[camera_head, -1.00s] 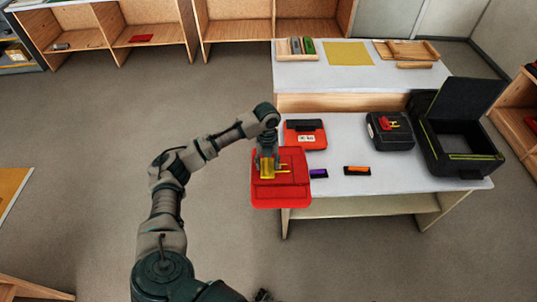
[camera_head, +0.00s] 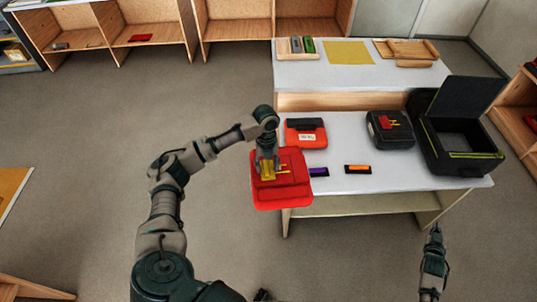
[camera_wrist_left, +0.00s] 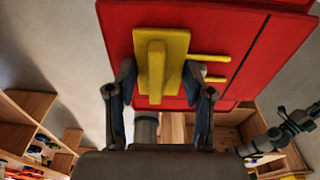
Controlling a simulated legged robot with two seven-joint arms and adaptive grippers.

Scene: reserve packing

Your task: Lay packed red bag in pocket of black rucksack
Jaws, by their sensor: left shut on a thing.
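The red bag (camera_head: 282,190) hangs in the air at the table's left front corner. It also shows in the left wrist view (camera_wrist_left: 250,40), with a yellow handle (camera_wrist_left: 152,60) on its face. My left gripper (camera_head: 267,168) is shut on that handle, one finger on each side. The black rucksack (camera_head: 462,168) stands at the table's right end with its lid raised and a dark open pocket facing up. The bag is well to the left of it. My right gripper (camera_head: 436,235) is in front of the table's right side, low and small; its fingers are unclear.
An orange-red case (camera_head: 305,142), a black case with red and yellow marks (camera_head: 379,138), and a purple-marked (camera_head: 319,172) and an orange-marked strip (camera_head: 357,169) lie on the table (camera_head: 400,180). A rear table holds wooden trays (camera_head: 408,49) and a yellow mat (camera_head: 348,53).

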